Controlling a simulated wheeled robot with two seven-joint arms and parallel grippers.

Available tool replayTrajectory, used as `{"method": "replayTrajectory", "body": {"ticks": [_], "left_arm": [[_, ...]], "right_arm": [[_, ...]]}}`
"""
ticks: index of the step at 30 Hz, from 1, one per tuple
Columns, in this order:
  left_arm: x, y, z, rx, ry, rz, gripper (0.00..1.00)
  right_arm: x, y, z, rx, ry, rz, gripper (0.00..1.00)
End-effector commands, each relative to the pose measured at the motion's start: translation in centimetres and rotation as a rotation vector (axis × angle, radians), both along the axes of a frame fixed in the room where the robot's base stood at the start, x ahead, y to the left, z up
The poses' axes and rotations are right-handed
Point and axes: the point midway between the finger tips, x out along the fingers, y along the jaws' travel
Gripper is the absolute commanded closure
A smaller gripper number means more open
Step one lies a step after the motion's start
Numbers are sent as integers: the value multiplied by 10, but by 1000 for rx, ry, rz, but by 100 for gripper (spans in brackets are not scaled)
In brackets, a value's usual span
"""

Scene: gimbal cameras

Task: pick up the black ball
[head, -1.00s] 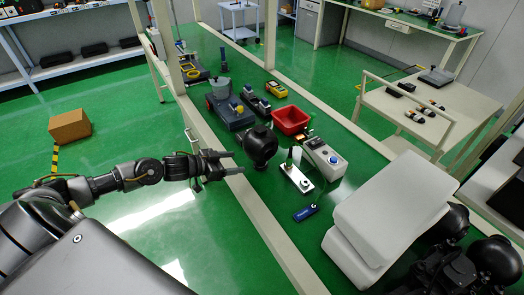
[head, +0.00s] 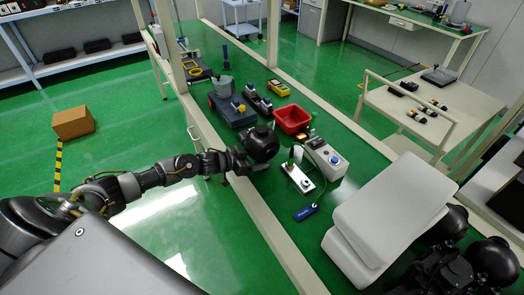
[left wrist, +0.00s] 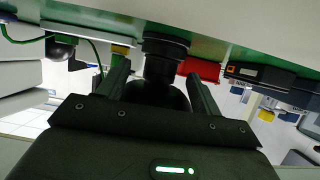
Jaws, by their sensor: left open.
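The black ball (head: 262,141) stands on the green bench in the head view, near the bench's left edge. My left gripper (head: 243,163) reaches in from the left and is at the ball's near left side. In the left wrist view the open fingers (left wrist: 160,88) stand on either side of the dark ball (left wrist: 152,95). A narrower black neck (left wrist: 165,55) shows beyond it. I cannot tell whether the fingers touch the ball, as the gripper body hides its lower part. My right gripper is not clearly seen.
A red bin (head: 291,119) stands close behind the ball. A silver metal plate with a post (head: 298,180) and a grey box with a blue button (head: 329,160) are to its right. A blue-grey device (head: 234,112) is behind left. A pale frame rail (head: 235,195) runs along the bench's near edge.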

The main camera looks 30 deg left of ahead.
Motion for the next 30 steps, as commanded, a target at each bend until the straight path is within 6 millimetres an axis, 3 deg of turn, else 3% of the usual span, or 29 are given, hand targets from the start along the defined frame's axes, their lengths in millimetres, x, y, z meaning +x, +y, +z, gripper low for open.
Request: {"method": "replayTrajectory", "body": {"ticks": [4, 19, 30], "left_arm": [[0, 0, 0, 0, 0, 0, 35], [0, 0, 0, -1, -1, -1, 98], [0, 0, 3, -2, -5, 0, 98]], "right_arm": [[-1, -1, 0, -1, 1, 0, 64], [-1, -2, 0, -2, 2, 0, 64], [-1, -2, -1, -3, 3, 0, 64]]}}
